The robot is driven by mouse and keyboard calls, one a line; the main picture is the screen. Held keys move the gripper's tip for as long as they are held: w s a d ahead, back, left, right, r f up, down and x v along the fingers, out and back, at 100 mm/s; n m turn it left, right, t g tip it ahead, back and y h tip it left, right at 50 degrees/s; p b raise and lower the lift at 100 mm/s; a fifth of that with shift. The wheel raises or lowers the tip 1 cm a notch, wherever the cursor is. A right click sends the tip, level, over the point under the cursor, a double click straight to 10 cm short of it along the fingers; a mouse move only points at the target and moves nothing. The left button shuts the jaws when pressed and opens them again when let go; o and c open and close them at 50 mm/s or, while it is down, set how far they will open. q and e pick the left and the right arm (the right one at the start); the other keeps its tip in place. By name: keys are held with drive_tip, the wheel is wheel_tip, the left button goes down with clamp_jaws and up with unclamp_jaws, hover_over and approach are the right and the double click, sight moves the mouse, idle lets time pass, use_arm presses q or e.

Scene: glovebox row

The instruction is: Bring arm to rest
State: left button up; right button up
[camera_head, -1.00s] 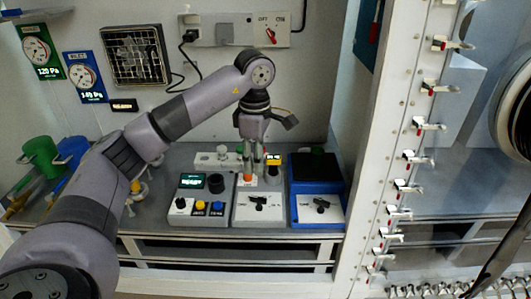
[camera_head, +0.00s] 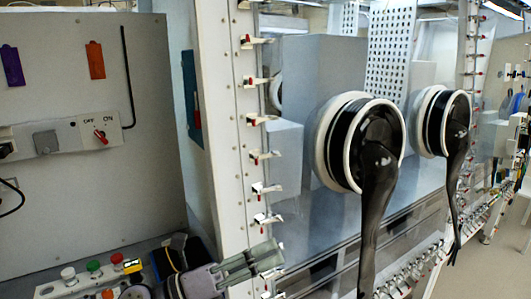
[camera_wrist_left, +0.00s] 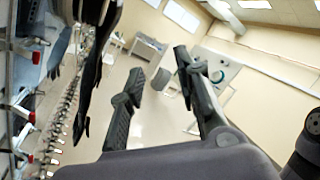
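My left gripper (camera_head: 272,257) shows at the bottom of the head view, its fingers pointing right across the lower part of the white frame post (camera_head: 225,130). In the left wrist view its two dark fingers (camera_wrist_left: 158,66) stand apart with nothing between them. The gripper is open and empty. Most of my left arm is out of the head view. My right gripper is in neither current view.
Two round glove ports with hanging black gloves (camera_head: 378,200) (camera_head: 455,165) are right of the post. Toggle clamps (camera_head: 262,155) line the post. The bench controls (camera_head: 92,265) are at lower left. The wrist view shows open floor (camera_wrist_left: 150,45) beyond the fingers.

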use_arm(q)
drive_tip(key=w+a+f+n+t+y, duration=0.1)
drive_tip(key=w+a+n+t+y, duration=0.1)
drive_tip(key=a+n+t+y, duration=0.65)
drive_tip(key=w+a+f+n+t+y, duration=0.15)
drive_tip(key=n+t, duration=0.35)
drive_tip(key=n, duration=0.8)
drive_tip(key=s+a+f+n+g+y, duration=0.2)
drive_tip(key=a+f+n+y, duration=0.35)
drive_tip(key=f, duration=0.25)
drive_tip(key=s+a+f+n+g+y, duration=0.1)
drive_tip(key=a+f+n+g+y, duration=0.25)
drive_tip(key=f+n, duration=0.3)
drive_tip(key=s+a+f+n+g, duration=0.1)
drive_tip(key=s+f+n+g, duration=0.2)
drive_tip(key=s+f+g, duration=0.55)
drive_tip(key=s+f+n+g, duration=0.3)
drive_tip(key=s+f, duration=0.6)
drive_tip(key=s, duration=0.6)
wheel_tip(320, 180, down, 27)
drive_tip(key=s+g, duration=0.1)
drive_tip(key=s, duration=0.1)
drive_tip(key=s+a+f+g, duration=0.1)
drive_tip(key=s+a+f, duration=0.2)
drive_tip(key=s+f, duration=1.1)
drive_tip(key=shift+s+f+y, duration=0.3)
drive_tip(key=shift+s+f, duration=0.05)
drive_tip(key=shift+s, duration=0.9)
